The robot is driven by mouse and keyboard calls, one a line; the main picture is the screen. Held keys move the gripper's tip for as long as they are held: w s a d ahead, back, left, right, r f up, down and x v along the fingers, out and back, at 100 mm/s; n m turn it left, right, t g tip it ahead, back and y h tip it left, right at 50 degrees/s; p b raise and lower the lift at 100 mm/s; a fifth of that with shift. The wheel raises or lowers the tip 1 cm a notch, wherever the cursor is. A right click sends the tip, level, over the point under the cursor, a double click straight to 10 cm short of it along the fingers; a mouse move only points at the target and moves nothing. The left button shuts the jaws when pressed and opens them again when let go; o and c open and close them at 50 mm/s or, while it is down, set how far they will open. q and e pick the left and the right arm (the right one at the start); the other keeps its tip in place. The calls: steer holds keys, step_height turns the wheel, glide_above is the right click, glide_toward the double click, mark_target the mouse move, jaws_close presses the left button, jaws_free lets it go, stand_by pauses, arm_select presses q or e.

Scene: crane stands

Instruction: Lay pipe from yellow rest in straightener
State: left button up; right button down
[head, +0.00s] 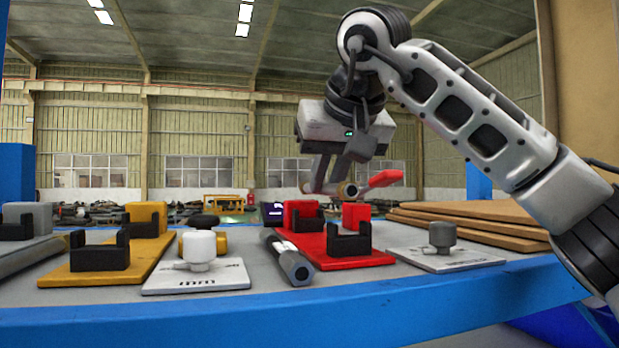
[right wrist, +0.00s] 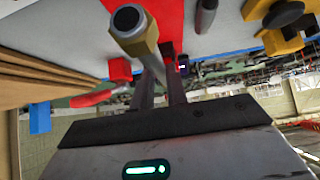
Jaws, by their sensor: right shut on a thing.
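My right gripper (head: 325,180) is shut on a pipe (head: 347,190), held in the air above the red stand (head: 330,262). In the right wrist view, the pipe (right wrist: 140,40) has a dark round end and a brass-coloured hex collar, and it lies between the fingers (right wrist: 162,92). A red lever-like part (head: 385,179) shows beside it; I cannot tell whether it is joined to it. The yellow rest (head: 95,275), a yellow plate with a black U-shaped cradle (head: 100,255) and a yellow block behind, is empty. I cannot tell which thing is the straightener. My left gripper is not in view.
A grey pipe (head: 288,260) lies on the table between the white plate (head: 195,280) with its knob and the red stand. The red stand's black cradles look empty. A grey plate with a dark knob (head: 443,238) and stacked brown boards (head: 480,220) stand right. The blue edge (head: 300,322) runs in front.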

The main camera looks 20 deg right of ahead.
steer(key=shift+r, duration=0.2)
steer(key=shift+s, duration=0.15)
steer(key=shift+s+r, duration=0.1)
steer(key=shift+s, duration=0.15)
steer(key=shift+f+b, duration=0.95)
steer(key=shift+f, duration=1.15)
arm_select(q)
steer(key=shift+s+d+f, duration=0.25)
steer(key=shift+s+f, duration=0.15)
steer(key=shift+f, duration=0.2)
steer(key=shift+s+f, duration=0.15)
arm_select(e)
steer(key=c, duration=1.3)
jaws_free()
